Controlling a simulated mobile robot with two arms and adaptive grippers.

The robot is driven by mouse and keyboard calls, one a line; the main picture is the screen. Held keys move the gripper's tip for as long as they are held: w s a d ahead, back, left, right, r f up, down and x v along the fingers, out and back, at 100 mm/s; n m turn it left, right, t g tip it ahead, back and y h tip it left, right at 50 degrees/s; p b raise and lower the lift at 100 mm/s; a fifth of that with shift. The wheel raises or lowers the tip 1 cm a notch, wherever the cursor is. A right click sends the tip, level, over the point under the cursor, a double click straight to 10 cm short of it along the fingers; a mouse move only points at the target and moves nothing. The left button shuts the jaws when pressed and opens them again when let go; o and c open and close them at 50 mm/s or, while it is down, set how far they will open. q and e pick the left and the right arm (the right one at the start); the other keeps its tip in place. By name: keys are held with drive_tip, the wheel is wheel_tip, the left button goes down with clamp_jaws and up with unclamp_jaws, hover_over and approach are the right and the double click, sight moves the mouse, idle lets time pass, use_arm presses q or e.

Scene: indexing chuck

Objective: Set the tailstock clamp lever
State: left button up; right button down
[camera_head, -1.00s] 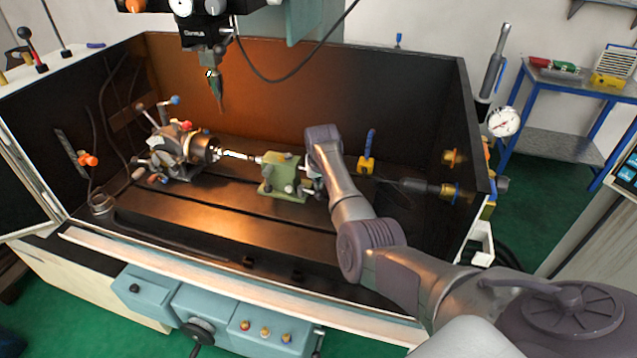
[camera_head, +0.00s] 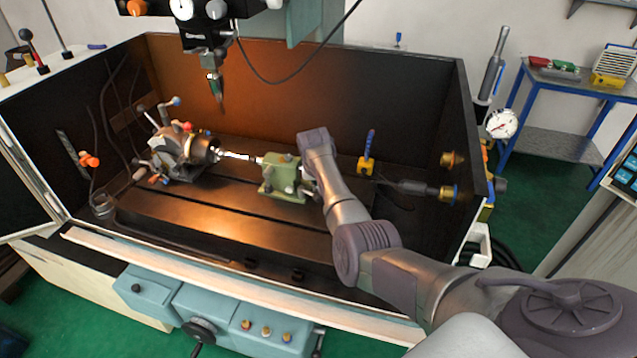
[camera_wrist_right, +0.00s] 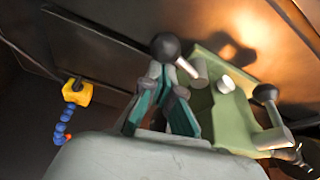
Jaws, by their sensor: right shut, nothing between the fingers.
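The green tailstock (camera_head: 283,178) stands on the dark machine table, beside my right arm's wrist. In the right wrist view, the tailstock (camera_wrist_right: 222,105) fills the right side. A lever with a black ball knob (camera_wrist_right: 165,46) and a short grey rod shows at its near edge. A second black-knobbed lever (camera_wrist_right: 266,94) is at its far right side. My right gripper (camera_wrist_right: 167,78) is shut and empty, its tips close beside the first lever; I cannot tell whether they touch. In the head view my own arm mostly hides this gripper. My left gripper is not in view.
The indexing chuck (camera_head: 183,150) with several levers is left of the tailstock, a slim workpiece (camera_head: 236,155) between them. A yellow block with a blue hose (camera_head: 367,163) stands right of my wrist. The spindle tool (camera_head: 215,85) hangs above. The front table (camera_head: 190,210) is clear.

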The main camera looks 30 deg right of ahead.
drive_tip(key=shift+s+a+f+m+g+h, duration=0.1)
drive_tip(key=shift+s+a+m+g+h, duration=0.15)
drive_tip(key=shift+m, duration=0.35)
drive_tip(key=shift+s+a+f+m+g+h, duration=0.15)
drive_tip(key=shift+a+m, duration=0.2)
drive_tip(key=shift+m, duration=0.25)
drive_tip(key=shift+a+m+g+b, duration=0.3)
drive_tip(key=shift+a+m+b, duration=0.1)
drive_tip(key=shift+m, duration=0.5)
drive_tip(key=a+m+b, duration=0.1)
drive_tip(key=m, duration=0.1)
drive_tip(key=m+g+b, duration=0.1)
drive_tip(key=m, duration=0.1)
drive_tip(key=shift+s+a+h, duration=0.15)
drive_tip(key=shift+a+h, duration=0.15)
drive_tip(key=shift+a, duration=0.1)
drive_tip(key=shift+a+r+b, duration=0.15)
drive_tip(key=shift+a+b, duration=0.15)
drive_tip(key=shift+a, duration=0.35)
drive_tip(key=shift+r, duration=0.1)
